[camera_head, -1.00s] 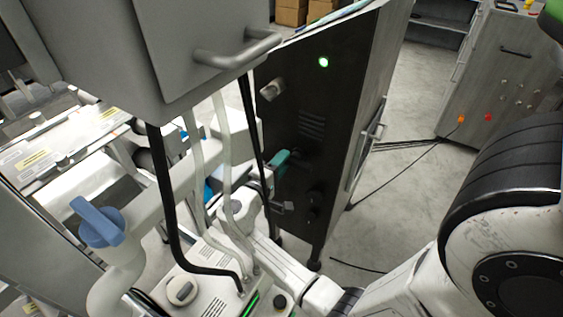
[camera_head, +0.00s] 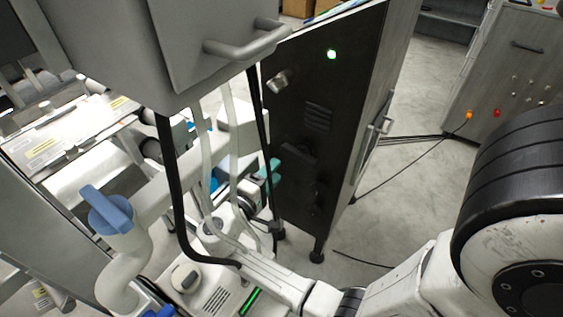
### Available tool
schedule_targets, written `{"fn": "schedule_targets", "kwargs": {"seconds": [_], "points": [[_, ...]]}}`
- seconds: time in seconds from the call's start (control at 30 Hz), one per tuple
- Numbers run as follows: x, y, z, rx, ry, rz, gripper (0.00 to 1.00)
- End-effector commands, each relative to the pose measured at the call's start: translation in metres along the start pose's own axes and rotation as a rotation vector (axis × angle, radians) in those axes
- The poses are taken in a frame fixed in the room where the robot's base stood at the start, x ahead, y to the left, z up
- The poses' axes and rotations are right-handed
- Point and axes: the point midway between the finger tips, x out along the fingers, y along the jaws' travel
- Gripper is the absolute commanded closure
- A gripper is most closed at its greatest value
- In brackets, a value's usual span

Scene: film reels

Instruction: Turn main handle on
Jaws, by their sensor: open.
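Tubes and cables partly hide the gripper and wrist.
A grey box with a bar handle (camera_head: 248,42) hangs at upper left. A black cable (camera_head: 174,190) and pale tubes hang before my wrist. A blue valve handle (camera_head: 107,208) is at left. A grey cabinet (camera_head: 510,80) stands at back right.

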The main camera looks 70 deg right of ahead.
Motion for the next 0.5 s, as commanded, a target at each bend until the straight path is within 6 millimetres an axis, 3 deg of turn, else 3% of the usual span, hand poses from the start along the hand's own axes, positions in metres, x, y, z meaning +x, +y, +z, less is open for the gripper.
{"fn": "schedule_targets", "kwargs": {"seconds": [0.2,0.5], "points": [[-0.022,-0.001,0.000,-0.001,-0.001,-0.002,0.51],[-0.025,-0.001,0.001,-0.001,-0.002,-0.001,0.51]]}}
